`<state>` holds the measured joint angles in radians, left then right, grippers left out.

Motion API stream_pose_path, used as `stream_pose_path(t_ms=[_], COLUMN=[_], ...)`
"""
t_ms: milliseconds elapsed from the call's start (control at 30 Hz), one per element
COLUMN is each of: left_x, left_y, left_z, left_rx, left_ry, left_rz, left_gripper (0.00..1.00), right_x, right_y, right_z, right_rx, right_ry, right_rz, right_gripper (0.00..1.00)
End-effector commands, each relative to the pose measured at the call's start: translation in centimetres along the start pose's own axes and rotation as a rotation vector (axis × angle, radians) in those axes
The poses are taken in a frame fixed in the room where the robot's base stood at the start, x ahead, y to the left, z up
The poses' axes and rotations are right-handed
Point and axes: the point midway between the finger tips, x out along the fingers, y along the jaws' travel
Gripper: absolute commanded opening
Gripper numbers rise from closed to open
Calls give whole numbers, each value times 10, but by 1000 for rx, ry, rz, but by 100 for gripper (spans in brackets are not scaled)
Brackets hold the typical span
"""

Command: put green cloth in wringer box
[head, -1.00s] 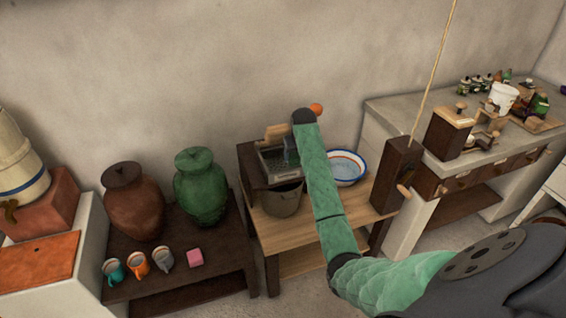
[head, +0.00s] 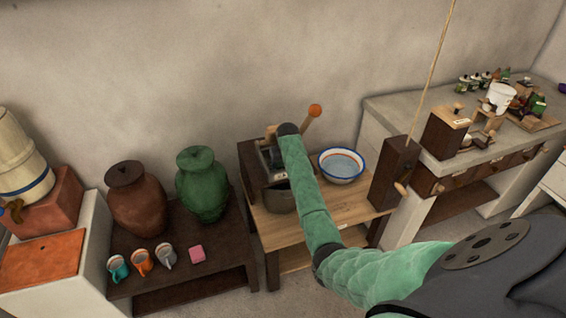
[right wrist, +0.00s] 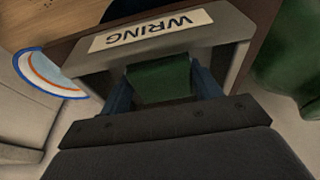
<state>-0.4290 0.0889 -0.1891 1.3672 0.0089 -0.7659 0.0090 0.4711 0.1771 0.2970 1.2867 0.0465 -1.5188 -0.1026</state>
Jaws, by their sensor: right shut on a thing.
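The green cloth (right wrist: 160,88) is between the fingers of my right gripper (right wrist: 160,76) in the right wrist view, and the gripper is shut on it. Fingers and cloth are at the opening of the grey wringer box (right wrist: 222,28), behind its wall with the upside-down WRING label (right wrist: 150,32). How deep the cloth sits I cannot tell. In the head view the wringer box (head: 265,157) is mostly covered by my right arm, which also hides the cloth and fingertips. My left gripper is not in view.
A wooden lever with an orange knob (head: 315,110) rises beside the box. A pot (head: 280,200) stands below it, and a white-blue basin (head: 341,165) to its right. A green jar (head: 202,188) stands left. The wooden shelf top (head: 345,208) has free room.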

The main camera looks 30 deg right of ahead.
Motion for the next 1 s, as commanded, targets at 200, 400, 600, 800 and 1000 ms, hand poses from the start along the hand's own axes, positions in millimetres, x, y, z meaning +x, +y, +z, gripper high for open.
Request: stream_pose_path(t_ms=[200,400,600,800,1000], left_x=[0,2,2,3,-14], left_y=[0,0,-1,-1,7], left_z=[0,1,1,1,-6], left_rx=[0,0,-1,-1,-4], left_ry=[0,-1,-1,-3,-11], left_rz=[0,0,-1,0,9], left_gripper=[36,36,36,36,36], right_x=[0,2,2,-3,-30], right_y=[0,0,0,0,1], right_z=[0,1,1,0,0], right_rx=[0,0,0,0,0], right_ry=[0,0,0,2,4], right_rz=[0,1,1,1,2], right_gripper=[32,84,85,85,85])
